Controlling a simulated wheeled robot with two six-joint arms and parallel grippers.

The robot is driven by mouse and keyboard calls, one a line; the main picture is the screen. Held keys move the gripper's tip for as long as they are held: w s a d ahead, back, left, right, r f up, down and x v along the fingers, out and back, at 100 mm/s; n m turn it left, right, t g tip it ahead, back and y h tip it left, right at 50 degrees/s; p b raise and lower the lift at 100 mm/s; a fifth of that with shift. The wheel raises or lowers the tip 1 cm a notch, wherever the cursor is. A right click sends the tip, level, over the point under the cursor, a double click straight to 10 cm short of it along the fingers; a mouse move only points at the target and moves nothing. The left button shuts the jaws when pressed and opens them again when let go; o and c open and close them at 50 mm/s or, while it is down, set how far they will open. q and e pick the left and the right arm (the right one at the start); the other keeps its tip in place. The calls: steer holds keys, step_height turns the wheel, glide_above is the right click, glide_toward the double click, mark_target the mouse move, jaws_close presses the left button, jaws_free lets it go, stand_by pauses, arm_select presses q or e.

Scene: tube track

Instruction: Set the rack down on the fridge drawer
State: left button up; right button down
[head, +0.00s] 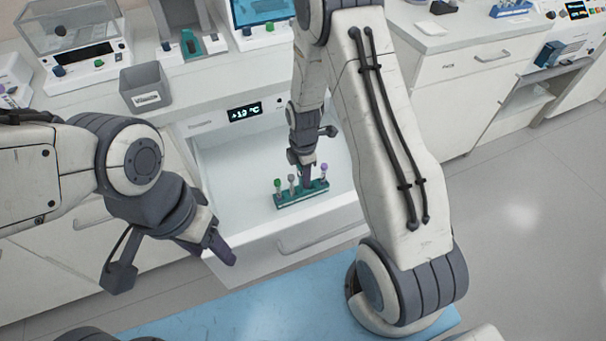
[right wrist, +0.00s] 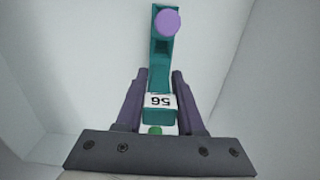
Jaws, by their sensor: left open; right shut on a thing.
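The teal rack (head: 303,199) is inside the open fridge drawer (head: 240,235), near its front wall. It holds tubes with green, grey and purple caps. My right gripper (head: 305,180) reaches down into the drawer and is shut on the rack. In the right wrist view the rack (right wrist: 160,75) runs between the two fingers, with a label and a purple cap (right wrist: 167,22) showing. I cannot tell whether the rack's base touches the drawer floor. My left gripper (head: 222,248) is open and empty, beside the drawer's left front corner.
The drawer front has a handle (head: 310,240), and a temperature display (head: 245,111) is above the drawer. A grey bin (head: 146,88) and several instruments stand on the counter behind. The drawer floor left of the rack is clear. A blue mat (head: 240,315) lies on the floor in front.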

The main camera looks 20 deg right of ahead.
steer(key=shift+c, duration=2.2)
jaws_free()
step_height(320, 180, up, 10)
steer(key=shift+r+p, duration=0.2)
steer(key=shift+p, duration=0.2)
steer(key=s+a+r+m+p, duration=0.45)
steer(key=s+a+r, duration=0.6)
steer(key=r, duration=0.35)
steer(key=s+a+r+m+p, duration=0.1)
steer(key=s+a+r+m, duration=0.1)
steer(key=s, duration=0.4)
steer(key=s+a+r+m+y+p, duration=0.1)
steer(key=s+a+r+m+p, duration=0.1)
steer(key=s+r+m, duration=0.2)
steer(key=s+r, duration=0.1)
steer(key=s, duration=0.2)
steer(key=shift+s+a+m, duration=0.15)
steer(key=shift+m, duration=0.2)
